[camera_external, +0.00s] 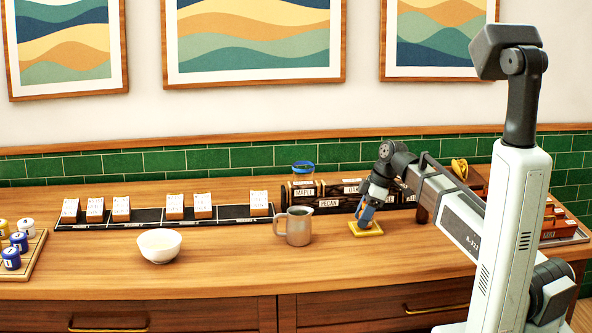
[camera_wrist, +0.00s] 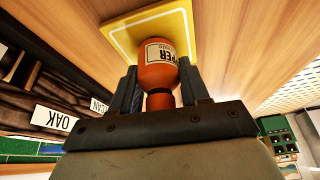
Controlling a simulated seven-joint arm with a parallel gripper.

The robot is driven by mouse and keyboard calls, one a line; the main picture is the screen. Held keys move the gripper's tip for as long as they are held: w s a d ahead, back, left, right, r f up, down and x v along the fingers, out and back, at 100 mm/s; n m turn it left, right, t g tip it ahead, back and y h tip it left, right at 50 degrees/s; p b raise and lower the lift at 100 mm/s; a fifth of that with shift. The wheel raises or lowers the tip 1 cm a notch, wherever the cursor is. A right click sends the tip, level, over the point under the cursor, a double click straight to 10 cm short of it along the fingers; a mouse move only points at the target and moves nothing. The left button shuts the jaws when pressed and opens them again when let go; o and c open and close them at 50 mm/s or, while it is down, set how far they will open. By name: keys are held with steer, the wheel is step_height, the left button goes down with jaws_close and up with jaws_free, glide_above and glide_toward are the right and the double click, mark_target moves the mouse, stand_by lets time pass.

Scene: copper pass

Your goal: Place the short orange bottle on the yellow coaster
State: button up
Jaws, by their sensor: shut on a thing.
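The short orange bottle (camera_wrist: 157,73) has a dark neck and a pale label, and sits between my two fingers in the wrist view. My gripper (camera_wrist: 160,88) is shut on it. The bottle's base end lies against the yellow coaster (camera_wrist: 186,25) in that view; whether it touches cannot be told for sure. In the external view my gripper (camera_external: 367,212) points down right over the yellow coaster (camera_external: 376,233), which lies flat on the counter. The bottle is mostly hidden there by my fingers.
A metal pitcher (camera_external: 298,228) stands left of the coaster, and a white bowl (camera_external: 160,245) farther left. A strip of white cards (camera_external: 122,208) runs left. The counter in front of the coaster is clear.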

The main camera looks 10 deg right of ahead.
steer(key=o, duration=1.1)
steer(key=shift+f, duration=0.1)
steer(key=v, duration=1.2)
